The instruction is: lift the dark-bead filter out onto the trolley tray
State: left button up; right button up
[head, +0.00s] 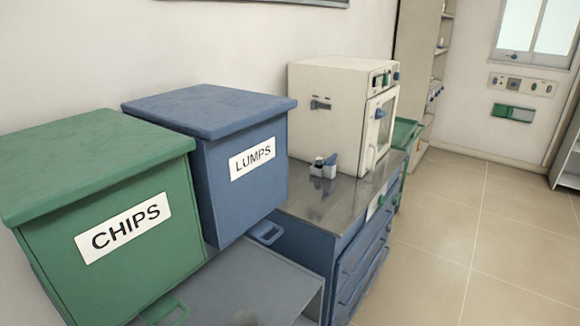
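I cannot make out a dark-bead filter in the head view. I also cannot pick out a trolley tray for certain. A white box-shaped furnace (325,110) stands on a steel-topped blue cabinet (330,205). Its door (378,130) on the right side looks shut. Neither of my grippers shows in this view.
A green lidded bin (60,235) labelled CHIPS and a blue lidded bin (225,205) labelled LUMPS stand at the left. A grey surface (265,280) lies below them. A green container (403,133) is behind the furnace. The tiled floor (450,240) at right is clear.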

aim_at(318, 164)
jog(key=i+l+u, duration=0.15)
jog(key=u, duration=0.25)
jog(key=l+u, duration=0.3)
jog(key=u, duration=0.15)
jog(key=i+l+u, duration=0.1)
jog(key=l+u, duration=0.15)
jog(key=u, duration=0.15)
